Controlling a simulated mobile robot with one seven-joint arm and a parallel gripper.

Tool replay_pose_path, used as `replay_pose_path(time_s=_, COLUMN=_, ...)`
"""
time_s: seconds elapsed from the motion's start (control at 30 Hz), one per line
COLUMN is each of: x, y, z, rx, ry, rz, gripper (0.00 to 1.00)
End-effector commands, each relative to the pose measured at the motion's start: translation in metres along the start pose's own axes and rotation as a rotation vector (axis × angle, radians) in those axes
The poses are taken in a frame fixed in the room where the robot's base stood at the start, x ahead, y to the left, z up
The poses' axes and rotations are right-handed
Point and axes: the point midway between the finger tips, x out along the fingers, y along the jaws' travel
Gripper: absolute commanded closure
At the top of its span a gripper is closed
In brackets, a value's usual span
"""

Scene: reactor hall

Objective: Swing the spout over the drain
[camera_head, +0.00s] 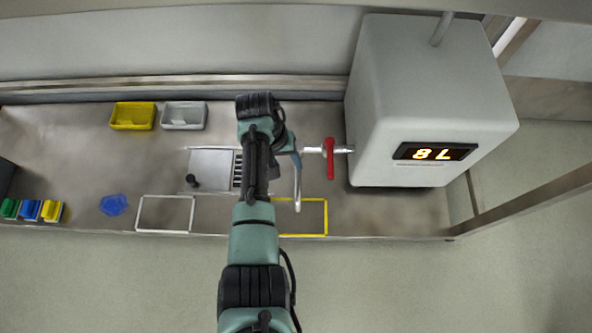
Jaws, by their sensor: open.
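The spout (297,187) is a thin silver tube. It joins a pipe from the white tank (430,105) and points toward the front of the bench, its tip over the yellow outlined rectangle (326,218). A red valve handle (330,158) sits on the pipe between spout and tank. The drain appears to be the slotted grate (237,172) left of the spout, beside a flat metal plate (210,168). My arm covers its right part. My gripper (294,160) is open, close to the spout's rear end; its fingers are hard to make out and contact cannot be told.
A yellow bin (133,115) and a grey bin (184,115) stand at the back left. A black knob (193,181), a white outlined rectangle (165,214), a blue item (113,205) and coloured blocks (31,210) lie further left. The tank bears a lit orange display (435,152).

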Motion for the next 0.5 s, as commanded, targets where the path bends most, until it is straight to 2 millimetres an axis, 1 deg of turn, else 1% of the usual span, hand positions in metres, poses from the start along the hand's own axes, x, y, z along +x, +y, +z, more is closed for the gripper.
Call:
replay_pose_path(time_s=0.03, x=0.014, y=-0.001, z=0.0, rx=0.001, ry=0.0, rz=0.0, gripper=0.45)
replay_pose_path(time_s=0.2, x=0.048, y=-0.001, z=-0.001, rx=0.001, ry=0.002, rz=0.0, gripper=0.45)
replay_pose_path(time_s=0.4, x=0.084, y=-0.001, z=-0.001, rx=0.001, ry=0.003, rz=-0.001, gripper=0.45)
replay_pose_path(time_s=0.5, x=0.098, y=-0.001, z=-0.002, rx=0.001, ry=0.004, rz=-0.001, gripper=0.45)
